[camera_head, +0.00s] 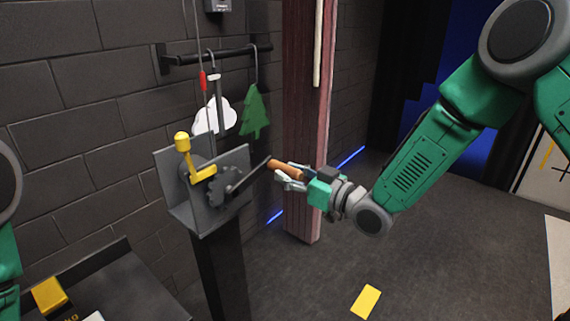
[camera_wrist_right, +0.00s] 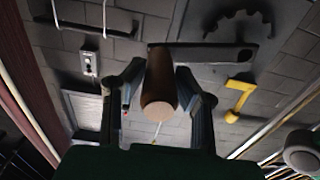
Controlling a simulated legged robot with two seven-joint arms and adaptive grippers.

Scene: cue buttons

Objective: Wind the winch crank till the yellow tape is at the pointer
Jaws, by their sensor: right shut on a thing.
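The winch (camera_head: 180,212) is a grey bracket with a dark toothed wheel (camera_head: 222,186) on a dark post. Its dark crank arm (camera_head: 250,178) reaches up to the right and ends in a brown wooden handle (camera_head: 286,167). My right gripper (camera_head: 284,173) is shut on this handle. In the right wrist view the handle (camera_wrist_right: 159,85) lies between both fingers. A red piece (camera_head: 203,81) and a small white piece (camera_head: 214,77) show on the lines above the winch. I cannot make out yellow tape or a pointer for sure. My left gripper is out of view.
A yellow lever with a knob (camera_head: 183,143) stands on the winch's left side. A white cloud (camera_head: 211,116) and a green tree (camera_head: 255,112) hang by the dark wall bar. A reddish post (camera_head: 305,120) stands behind my right gripper. A dark table (camera_head: 105,262) is at lower left.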

